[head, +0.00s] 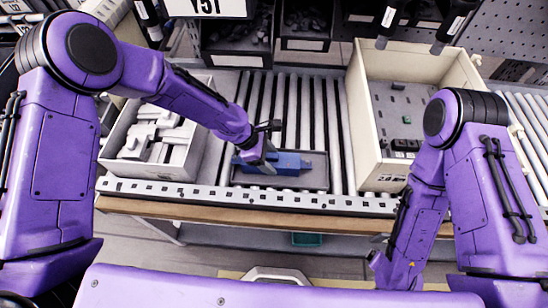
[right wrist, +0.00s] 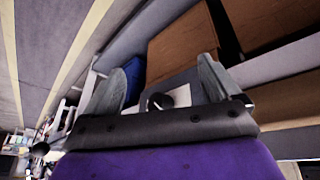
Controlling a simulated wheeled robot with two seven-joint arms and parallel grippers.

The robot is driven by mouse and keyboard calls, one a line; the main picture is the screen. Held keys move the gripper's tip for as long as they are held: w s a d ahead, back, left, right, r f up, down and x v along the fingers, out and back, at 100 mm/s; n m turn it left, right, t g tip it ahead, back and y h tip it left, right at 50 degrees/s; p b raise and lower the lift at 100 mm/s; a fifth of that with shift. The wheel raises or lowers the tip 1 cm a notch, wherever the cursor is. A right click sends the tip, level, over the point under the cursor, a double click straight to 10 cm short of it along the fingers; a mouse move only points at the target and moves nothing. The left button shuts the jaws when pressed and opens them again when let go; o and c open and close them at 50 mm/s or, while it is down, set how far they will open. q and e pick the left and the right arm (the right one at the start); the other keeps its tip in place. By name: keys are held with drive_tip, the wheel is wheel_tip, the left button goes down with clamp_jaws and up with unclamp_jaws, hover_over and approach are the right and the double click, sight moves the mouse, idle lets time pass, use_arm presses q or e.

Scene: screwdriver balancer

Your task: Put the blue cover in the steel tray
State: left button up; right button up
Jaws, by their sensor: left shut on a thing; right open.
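The blue cover (head: 288,163) lies lengthwise over the dark steel tray (head: 316,181) on the roller conveyor in the head view. My left gripper (head: 262,153) is shut on the cover near its left end and hides part of it. The cover is within the tray's outline; I cannot tell whether it touches the tray floor. My right gripper is open and empty in the right wrist view (right wrist: 160,84), away from the cover. In the head view its arm hangs low at the right, in front of the conveyor.
A bin of pale grey parts (head: 155,145) stands left of the tray. A large cream box (head: 370,100) with a few small dark and green pieces stands to the right. Bare rollers (head: 305,105) lie behind the tray. Black shelf bins (head: 305,25) line the back.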

use_arm(q)
drive_tip(key=shift+f, duration=0.1)
drive_tip(key=o, duration=1.2)
drive_tip(key=v, duration=1.2)
drive_tip(key=shift+r, duration=0.2)
